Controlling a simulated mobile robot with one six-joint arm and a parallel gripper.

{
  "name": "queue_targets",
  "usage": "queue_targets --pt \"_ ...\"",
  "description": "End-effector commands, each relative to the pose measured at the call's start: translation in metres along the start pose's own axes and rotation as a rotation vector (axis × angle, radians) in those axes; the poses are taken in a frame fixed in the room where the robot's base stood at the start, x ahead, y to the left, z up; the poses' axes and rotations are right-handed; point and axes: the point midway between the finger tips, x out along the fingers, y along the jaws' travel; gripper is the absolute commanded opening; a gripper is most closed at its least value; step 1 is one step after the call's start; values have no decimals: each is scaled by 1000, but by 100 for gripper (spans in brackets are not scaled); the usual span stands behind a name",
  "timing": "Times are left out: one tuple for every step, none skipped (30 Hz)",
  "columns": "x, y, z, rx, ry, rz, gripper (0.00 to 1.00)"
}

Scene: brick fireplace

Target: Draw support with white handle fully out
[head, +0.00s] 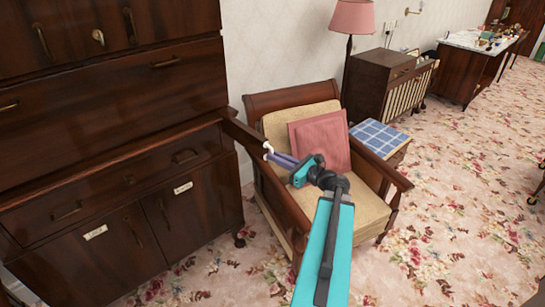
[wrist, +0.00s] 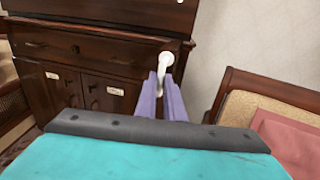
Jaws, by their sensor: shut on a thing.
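The dark wooden cabinet (head: 110,160) stands at the left, with its drawers and doors facing me. My gripper (head: 273,153) reaches toward it over the armchair, its purple fingers shut on the white handle (head: 268,147). In the wrist view the fingers (wrist: 162,88) close around the lower part of the curved white handle (wrist: 165,60). The handle's upper end meets dark wood at the cabinet's upper right, beside the drawer. The support itself is dark like the cabinet, and I cannot tell how far it stands out.
An armchair (head: 330,190) with a pink cushion (head: 320,141) stands right beside the cabinet, under my arm. The flowered carpet (head: 455,215) is open at the right.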

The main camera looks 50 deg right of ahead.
Motion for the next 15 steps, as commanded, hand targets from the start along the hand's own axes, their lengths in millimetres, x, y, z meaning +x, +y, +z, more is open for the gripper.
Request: queue_targets --pt "-2 -2 1 -1 -1 -7 0" --pt "-2 -1 1 -1 -1 -7 0" --pt "-2 -1 1 -1 -1 -6 0" --pt "-2 0 1 -1 0 -6 0" --pt "-2 0 0 0 0 -5 0" --pt "-1 1 0 0 0 -4 0" --pt "-1 1 0 0 0 -4 0" --pt "-1 1 0 0 1 -3 0" --pt "-1 2 0 0 1 -2 0" --pt "-1 2 0 0 1 -2 0" --pt "0 2 0 0 1 -1 0" --pt "0 2 0 0 1 -1 0" --pt "0 2 0 0 2 0 0" --pt "0 3 -1 0 2 0 0" --pt "0 3 -1 0 2 1 10"
